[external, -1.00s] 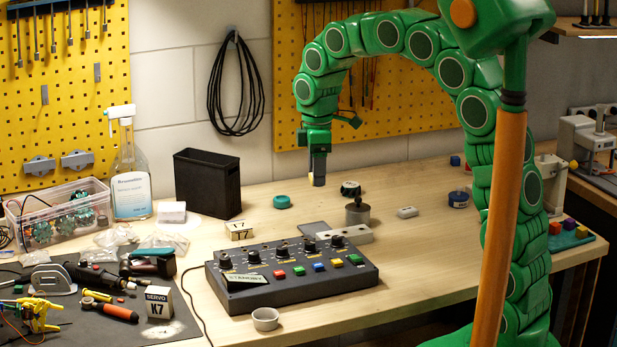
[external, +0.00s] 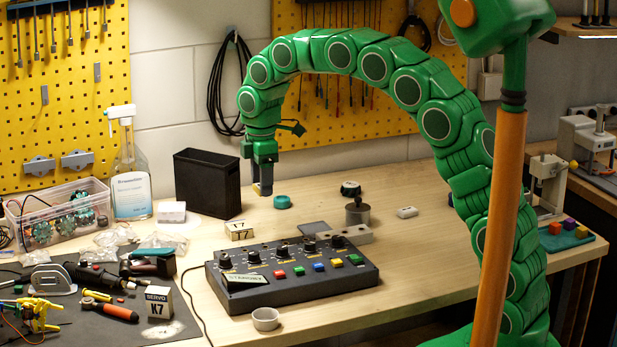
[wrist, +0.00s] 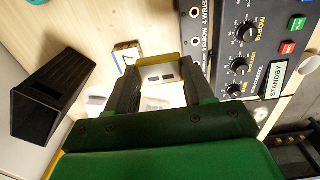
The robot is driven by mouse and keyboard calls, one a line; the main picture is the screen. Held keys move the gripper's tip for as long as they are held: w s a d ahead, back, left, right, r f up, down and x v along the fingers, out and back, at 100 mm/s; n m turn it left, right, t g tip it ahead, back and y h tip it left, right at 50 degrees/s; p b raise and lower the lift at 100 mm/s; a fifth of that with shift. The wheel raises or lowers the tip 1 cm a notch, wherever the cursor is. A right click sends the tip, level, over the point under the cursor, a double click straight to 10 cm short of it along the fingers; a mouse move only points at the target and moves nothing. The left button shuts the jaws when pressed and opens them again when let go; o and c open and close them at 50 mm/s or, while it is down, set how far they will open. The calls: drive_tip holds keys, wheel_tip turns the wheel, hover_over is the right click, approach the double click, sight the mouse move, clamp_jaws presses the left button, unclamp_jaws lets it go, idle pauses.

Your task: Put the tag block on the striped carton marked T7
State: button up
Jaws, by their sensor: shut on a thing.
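My gripper (external: 262,189) hangs pointing down above the bench, left of the teal round piece. It is shut on a small yellow and cream block, the tag block, shown between the fingers in the wrist view (wrist: 160,73); dark marks show on its face. In the external view only a yellowish sliver of it shows. The small carton marked T7 (external: 239,231) stands on the bench behind the control box, lower and nearer the camera than my gripper. In the wrist view the carton (wrist: 127,58) shows beside the left finger, partly hidden, with a 7 visible.
A tall black bin (external: 208,184) stands just left of my gripper. The control box (external: 290,277) lies in front. A carton marked K7 (external: 158,302) stands on the dark mat. A teal round piece (external: 282,202) and a white box (external: 171,212) are nearby.

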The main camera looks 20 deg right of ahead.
drive_tip(key=w+a+f, duration=0.2)
drive_tip(key=w, duration=0.1)
hover_over(238, 225)
drive_tip(key=shift+f, duration=4.35)
drive_tip(key=o, duration=1)
drive_tip(key=shift+f, duration=0.1)
wheel_tip(238, 225, up, 12)
drive_tip(key=shift+r, duration=0.15)
